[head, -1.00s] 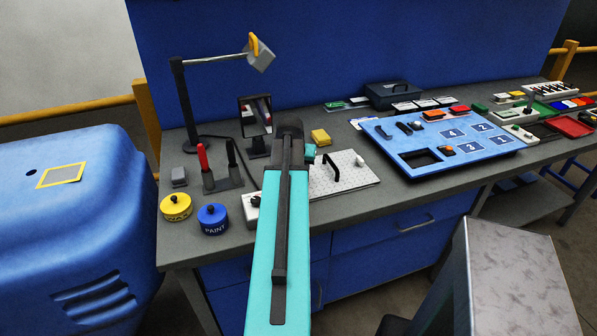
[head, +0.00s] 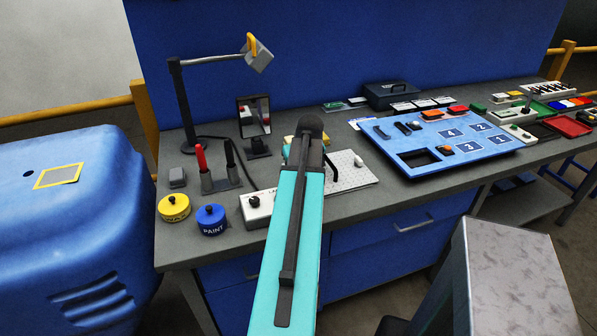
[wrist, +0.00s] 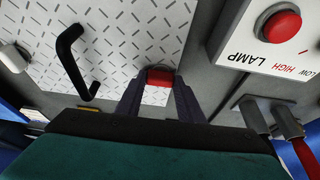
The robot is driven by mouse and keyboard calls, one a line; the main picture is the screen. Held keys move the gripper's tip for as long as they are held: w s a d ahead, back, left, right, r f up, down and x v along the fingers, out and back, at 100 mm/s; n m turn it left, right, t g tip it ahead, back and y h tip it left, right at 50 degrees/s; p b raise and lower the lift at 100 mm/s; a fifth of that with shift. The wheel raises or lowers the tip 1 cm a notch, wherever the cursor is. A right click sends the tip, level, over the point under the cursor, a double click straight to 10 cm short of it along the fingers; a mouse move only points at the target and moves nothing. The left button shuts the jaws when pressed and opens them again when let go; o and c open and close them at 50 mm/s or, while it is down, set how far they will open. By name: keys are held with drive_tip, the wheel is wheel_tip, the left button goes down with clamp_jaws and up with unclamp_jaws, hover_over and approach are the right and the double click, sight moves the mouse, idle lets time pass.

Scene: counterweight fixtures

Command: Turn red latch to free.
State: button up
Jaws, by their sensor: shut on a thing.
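The red latch (wrist: 159,76) is a small red block at the edge of the white dashed plate (wrist: 135,35) in the wrist view. My gripper (wrist: 158,88) is shut on the red latch, with one dark finger on each side of it. The plate also shows in the head view (head: 363,176). It carries a black bent handle (wrist: 72,62) and a white knob (wrist: 14,57). In the head view my arm hides the latch and my fingers. Whether the latch has turned cannot be told.
A white lamp box (wrist: 242,58) with a red knob (wrist: 278,24) stands beside the plate. A tool rack (head: 220,184), a yellow tin (head: 174,207) and a blue paint tin (head: 211,219) are to the left. A blue numbered tray (head: 497,151) lies to the right.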

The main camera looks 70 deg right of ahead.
idle(0.4)
drive_tip(key=o, duration=1.1)
drive_tip(key=shift+c, duration=0.2)
drive_tip(key=shift+a+r, duration=0.1)
drive_tip(key=shift+r, duration=0.05)
drive_tip(key=b+v, duration=0.2)
drive_tip(key=v, duration=1.1)
drive_tip(key=shift+r, duration=0.25)
